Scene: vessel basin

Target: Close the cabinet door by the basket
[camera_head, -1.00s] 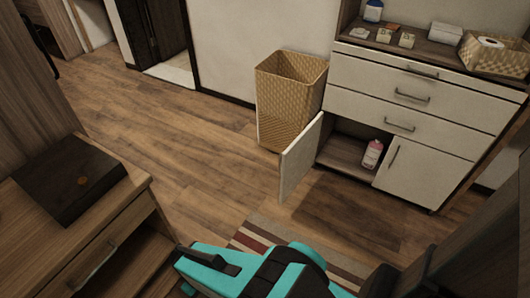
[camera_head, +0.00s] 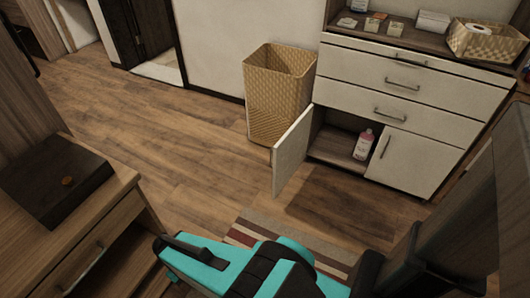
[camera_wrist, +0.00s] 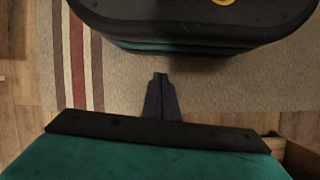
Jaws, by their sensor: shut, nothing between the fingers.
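The open cabinet door (camera_head: 292,152) is a white panel that swings out from the left of the cabinet's lower part, beside the woven basket (camera_head: 278,95). The cabinet (camera_head: 415,85) is white with drawers and a dark open compartment behind the door. A pink and white bottle (camera_head: 363,144) stands in that compartment. My gripper (camera_wrist: 160,76) shows in the wrist view with its dark fingers together and empty, above the rug. In the head view my teal and black arm is at the bottom, well apart from the door; the fingertips are not clear there.
A striped rug (camera_head: 300,240) lies on the wooden floor in front of the cabinet. A wooden drawer unit (camera_head: 105,220) with a dark box (camera_head: 55,180) on it stands at the left. The floor (camera_head: 170,140) between it and the basket is clear.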

